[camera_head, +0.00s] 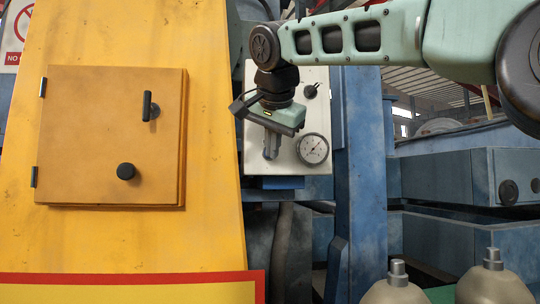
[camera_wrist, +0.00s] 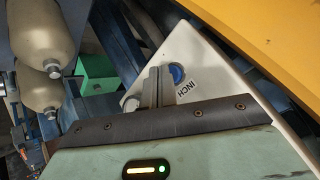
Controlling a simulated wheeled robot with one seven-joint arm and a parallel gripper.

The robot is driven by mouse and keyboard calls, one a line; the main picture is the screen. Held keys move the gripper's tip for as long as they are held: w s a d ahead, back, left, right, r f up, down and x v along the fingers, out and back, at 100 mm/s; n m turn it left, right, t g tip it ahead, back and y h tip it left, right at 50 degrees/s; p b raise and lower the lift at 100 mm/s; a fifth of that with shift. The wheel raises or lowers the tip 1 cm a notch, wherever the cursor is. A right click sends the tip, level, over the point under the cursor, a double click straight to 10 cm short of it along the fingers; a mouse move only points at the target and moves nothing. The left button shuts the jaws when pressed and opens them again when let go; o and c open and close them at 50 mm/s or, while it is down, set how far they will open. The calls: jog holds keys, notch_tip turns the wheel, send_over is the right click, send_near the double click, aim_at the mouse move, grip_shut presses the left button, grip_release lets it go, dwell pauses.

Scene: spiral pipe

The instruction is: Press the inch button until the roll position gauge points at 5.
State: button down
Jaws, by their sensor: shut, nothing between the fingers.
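A white control panel (camera_head: 290,165) hangs between the yellow housing and a blue post in the head view. The round roll position gauge (camera_head: 312,149) is on its lower right; its dial figures are too small to read. My gripper (camera_head: 271,153) is in front of the panel, left of the gauge, fingers shut and empty. In the wrist view a blue button (camera_wrist: 177,74) sits on the panel beside an INCH label (camera_wrist: 181,90). My shut fingertips (camera_wrist: 160,72) are right beside the button in that picture; I cannot tell whether they touch it. The head view hides the button behind my gripper.
A black switch (camera_head: 310,91) is on the panel's upper right. The yellow housing (camera_head: 215,225) carries an orange door (camera_head: 90,130) with a handle and knob, left of my gripper. A blue post (camera_head: 362,180) stands right of the panel. Two beige bottle-like shapes (camera_head: 397,290) (camera_head: 493,284) are low at right.

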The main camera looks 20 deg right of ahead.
jog(key=shift+s+a, duration=0.1)
jog(key=shift+s, duration=0.35)
jog(key=shift+s+b, duration=0.1)
jog(key=shift+b, duration=0.2)
jog(key=s+b, duration=0.1)
jog(key=s, duration=0.1)
jog(key=s+a+b, duration=0.1)
jog(key=s, duration=0.1)
jog(key=shift+s, duration=0.35)
dwell(2.4)
